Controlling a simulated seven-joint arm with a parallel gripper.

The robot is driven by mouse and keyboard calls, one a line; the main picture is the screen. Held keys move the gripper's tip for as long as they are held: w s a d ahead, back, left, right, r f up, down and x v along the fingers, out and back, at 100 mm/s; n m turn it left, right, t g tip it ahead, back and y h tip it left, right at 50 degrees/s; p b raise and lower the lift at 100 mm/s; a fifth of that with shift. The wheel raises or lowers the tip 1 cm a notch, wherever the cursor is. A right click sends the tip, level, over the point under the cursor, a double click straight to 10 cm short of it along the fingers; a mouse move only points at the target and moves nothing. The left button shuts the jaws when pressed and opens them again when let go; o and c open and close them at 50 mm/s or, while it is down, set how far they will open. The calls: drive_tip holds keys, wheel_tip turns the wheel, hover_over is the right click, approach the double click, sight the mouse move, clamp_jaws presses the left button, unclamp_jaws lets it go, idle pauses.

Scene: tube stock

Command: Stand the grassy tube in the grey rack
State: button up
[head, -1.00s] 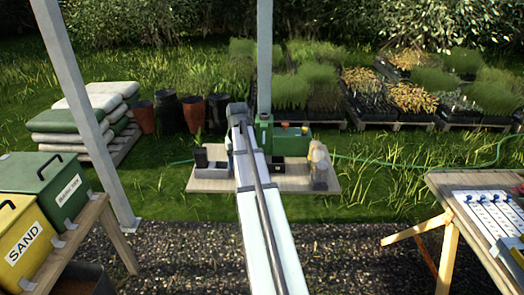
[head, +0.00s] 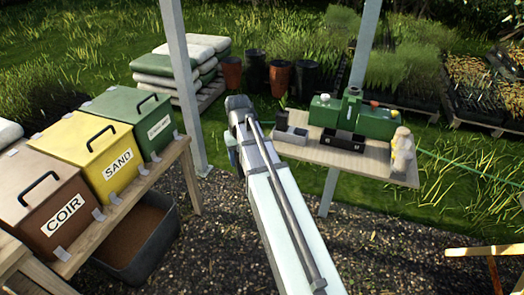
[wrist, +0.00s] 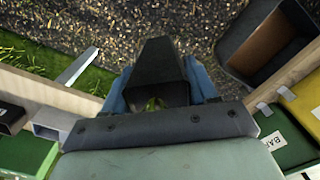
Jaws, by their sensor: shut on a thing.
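My gripper shows in the wrist view (wrist: 160,95), its blue fingers shut on a black tapered tube (wrist: 163,65). A little green shows at the tube's near end; I cannot tell the plant clearly. In the head view only part of a blue finger (head: 233,150) shows left of my arm's end, and the held tube is hidden. A grey rack (head: 291,135) stands on the wooden bench just right of my arm's end. A dark tube (head: 282,120) stands at its back left. The gripper is apart from the rack, off the bench's left end.
The bench (head: 375,163) also holds a black rack (head: 343,140), a green machine (head: 365,118) and a pale bottle-like object (head: 402,150). A metal post (head: 335,175) stands at its front. Coir (head: 50,190), sand (head: 100,155) and green bins (head: 140,115) stand left. Gravel lies between.

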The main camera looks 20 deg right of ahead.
drive_tip(key=a+n, duration=0.1)
drive_tip(key=a, duration=0.5)
drive_tip(key=w+d+r+m, duration=0.2)
drive_tip(key=d+m, duration=0.1)
drive_tip(key=d, duration=0.8)
drive_tip(key=w+d+r+m, duration=0.3)
drive_tip(key=d, duration=0.9)
drive_tip(key=w+d+r+m, duration=0.2)
drive_tip(key=w+d+r, duration=0.1)
drive_tip(key=d, duration=0.9)
drive_tip(key=shift+w+m, duration=0.25)
drive_tip(key=shift+m, duration=0.15)
drive_tip(key=shift+f, duration=0.1)
drive_tip(key=shift+f, duration=3.45)
drive_tip(key=shift+f, duration=0.35)
drive_tip(key=o, duration=1.2)
